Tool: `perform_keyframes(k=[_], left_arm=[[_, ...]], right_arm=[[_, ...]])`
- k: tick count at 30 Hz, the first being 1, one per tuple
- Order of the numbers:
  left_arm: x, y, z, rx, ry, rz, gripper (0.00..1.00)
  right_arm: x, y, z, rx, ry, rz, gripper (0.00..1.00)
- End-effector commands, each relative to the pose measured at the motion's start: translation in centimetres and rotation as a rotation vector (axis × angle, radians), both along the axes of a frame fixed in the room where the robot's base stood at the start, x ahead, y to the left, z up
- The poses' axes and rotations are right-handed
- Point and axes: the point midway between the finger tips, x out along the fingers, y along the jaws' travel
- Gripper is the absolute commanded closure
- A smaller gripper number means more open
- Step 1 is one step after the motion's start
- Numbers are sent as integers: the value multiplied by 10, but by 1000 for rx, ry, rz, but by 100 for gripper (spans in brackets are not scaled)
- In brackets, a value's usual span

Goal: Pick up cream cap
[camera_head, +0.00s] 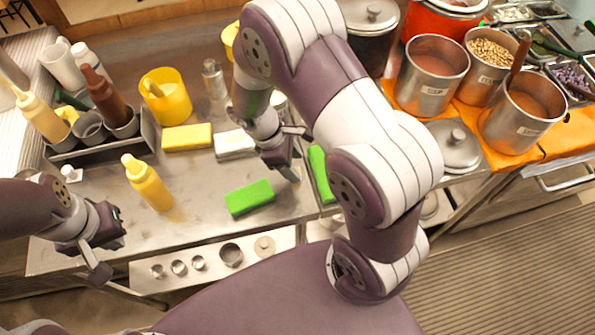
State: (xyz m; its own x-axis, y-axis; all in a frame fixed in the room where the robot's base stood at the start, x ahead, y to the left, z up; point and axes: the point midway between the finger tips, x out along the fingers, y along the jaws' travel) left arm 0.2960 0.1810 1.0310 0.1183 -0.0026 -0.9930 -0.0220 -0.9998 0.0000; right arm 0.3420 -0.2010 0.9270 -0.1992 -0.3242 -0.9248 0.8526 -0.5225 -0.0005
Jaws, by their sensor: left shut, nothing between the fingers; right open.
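A small white cap-like piece (70,173) stands on the metal counter at the left, just in front of the grey bottle rack; I cannot tell for certain that it is the cream cap. My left gripper (101,258) is shut and empty near the counter's front edge, below and to the right of that piece and apart from it. My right gripper (291,155) is open over the middle of the counter, beside a white block (235,144) and far from the cap-like piece. Its fingers are partly hidden by my arm.
A yellow squeeze bottle (148,183) stands tilted in view right of the cap-like piece. The rack (143,134) holds several bottles and cups. Yellow (187,137) and green (249,197) blocks lie mid-counter. Metal pots (431,76) stand at the right. Bare counter lies around the yellow bottle.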

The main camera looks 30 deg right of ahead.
Motion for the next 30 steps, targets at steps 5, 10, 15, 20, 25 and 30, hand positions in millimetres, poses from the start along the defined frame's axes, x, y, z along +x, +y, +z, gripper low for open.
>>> perform_keyframes(k=[5,10,15,20,25,30], left_arm=[[0,0,2,0,0,0,100],[0,0,2,0,0,0,100],[0,0,2,0,0,0,100],[0,0,2,0,0,0,100],[0,0,2,0,0,0,100],[0,0,2,0,0,0,100]], right_arm=[[-4,-6,-31,-1,4,-1,44],[-5,-8,-37,1,0,0,44],[-5,-8,-37,1,0,0,64],[-5,-8,-36,0,1,0,87],[-5,-8,-36,0,1,0,87],[-4,-8,-32,1,-1,-1,87]])
